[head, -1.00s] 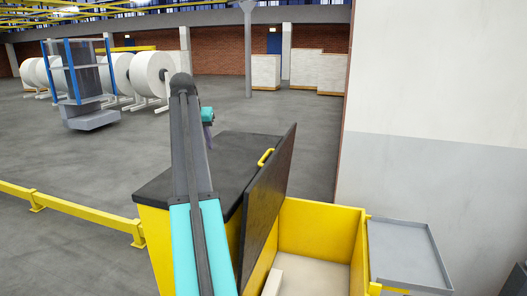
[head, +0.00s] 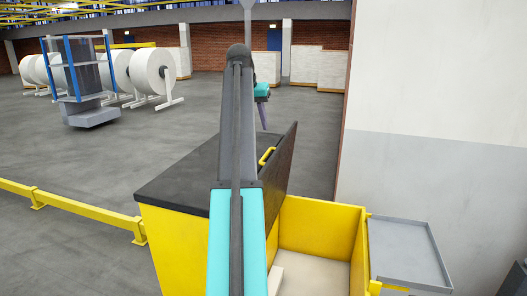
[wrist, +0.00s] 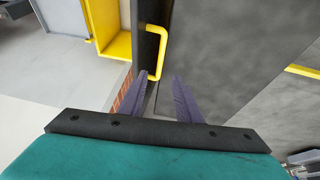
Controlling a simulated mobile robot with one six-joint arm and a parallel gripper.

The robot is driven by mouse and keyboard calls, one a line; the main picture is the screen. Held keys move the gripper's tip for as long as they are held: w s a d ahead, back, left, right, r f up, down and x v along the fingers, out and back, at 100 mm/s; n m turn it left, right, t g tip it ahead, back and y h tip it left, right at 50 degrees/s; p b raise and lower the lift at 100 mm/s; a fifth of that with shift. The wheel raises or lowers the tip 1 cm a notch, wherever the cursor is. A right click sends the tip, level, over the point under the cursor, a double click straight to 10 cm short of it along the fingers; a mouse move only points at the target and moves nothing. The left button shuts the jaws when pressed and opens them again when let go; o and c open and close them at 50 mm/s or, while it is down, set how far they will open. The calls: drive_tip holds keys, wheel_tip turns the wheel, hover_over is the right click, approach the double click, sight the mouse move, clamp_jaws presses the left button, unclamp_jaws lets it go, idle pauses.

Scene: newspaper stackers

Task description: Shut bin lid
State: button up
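The yellow bin (head: 320,225) has an open compartment at the right and a flat dark top (head: 185,178) at the left. Its dark lid (head: 286,155) stands raised, tilted near upright between them. A yellow handle (head: 266,156) is on the lid's left-facing side; it also shows in the wrist view (wrist: 162,45). My gripper (head: 264,120) is above the handle, partly behind my arm. In the wrist view, my gripper (wrist: 160,76) is open, its two purple fingers apart. The handle's near end appears close to the left fingertip; I cannot tell whether they touch.
A grey tray (head: 405,252) is attached at the bin's right, beside a white and grey wall (head: 440,130). A low yellow rail (head: 75,210) runs at the left. Paper rolls (head: 152,72) and a blue-posted rack (head: 85,80) stand farther back. Open floor lies behind the bin.

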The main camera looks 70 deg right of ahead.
sight(266, 154)
drive_tip(key=shift+f, duration=0.15)
drive_tip(key=shift+p+x, duration=2.6)
drive_tip(key=shift+x, duration=4.15)
drive_tip(key=shift+c, duration=0.4)
clamp_jaws()
